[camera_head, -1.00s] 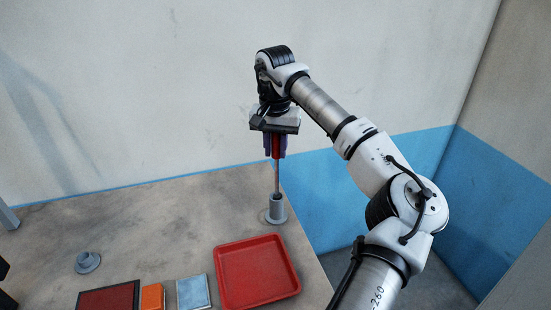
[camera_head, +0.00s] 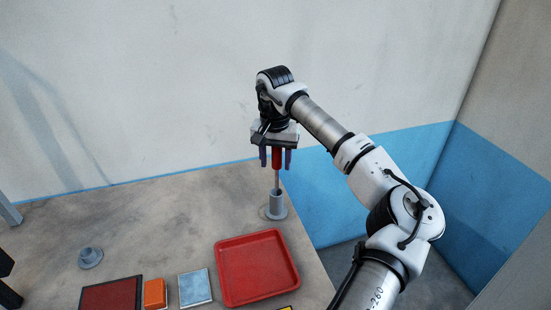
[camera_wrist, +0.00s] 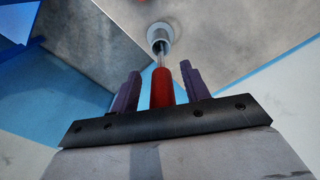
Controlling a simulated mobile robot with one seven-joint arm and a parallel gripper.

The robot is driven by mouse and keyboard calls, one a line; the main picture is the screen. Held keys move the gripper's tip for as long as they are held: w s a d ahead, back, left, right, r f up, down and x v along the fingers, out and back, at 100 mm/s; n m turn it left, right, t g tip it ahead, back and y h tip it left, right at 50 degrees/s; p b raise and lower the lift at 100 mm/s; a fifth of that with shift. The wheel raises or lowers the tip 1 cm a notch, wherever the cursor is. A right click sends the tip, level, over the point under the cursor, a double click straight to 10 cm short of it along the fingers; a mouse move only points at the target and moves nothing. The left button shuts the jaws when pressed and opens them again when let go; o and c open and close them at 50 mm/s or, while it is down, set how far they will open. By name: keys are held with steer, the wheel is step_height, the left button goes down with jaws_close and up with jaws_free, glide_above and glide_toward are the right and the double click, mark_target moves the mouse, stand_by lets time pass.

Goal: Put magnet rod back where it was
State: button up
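The magnet rod has a red handle (camera_head: 276,160) and a thin metal shaft that runs down into the grey upright holder (camera_head: 276,209) near the table's right edge. The rod stands upright, and its lower end is hidden inside the holder. My gripper (camera_head: 275,163) points down around the handle, its two purple fingers apart. The wrist view shows the red handle (camera_wrist: 162,90) between the open fingers (camera_wrist: 160,80), with a gap on each side. The holder (camera_wrist: 160,34) lies beyond it there.
A red tray (camera_head: 257,298) lies in front of the holder. Left of it are a light blue block (camera_head: 195,288), an orange block (camera_head: 154,294) and a dark-framed red panel (camera_head: 110,298). A grey round base (camera_head: 90,258) stands at the left. The table's middle is clear.

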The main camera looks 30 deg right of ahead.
step_height(320, 180, up, 12)
steer(key=b, duration=0.3)
steer(key=shift+s+a+r, duration=0.15)
stand_by(0.7)
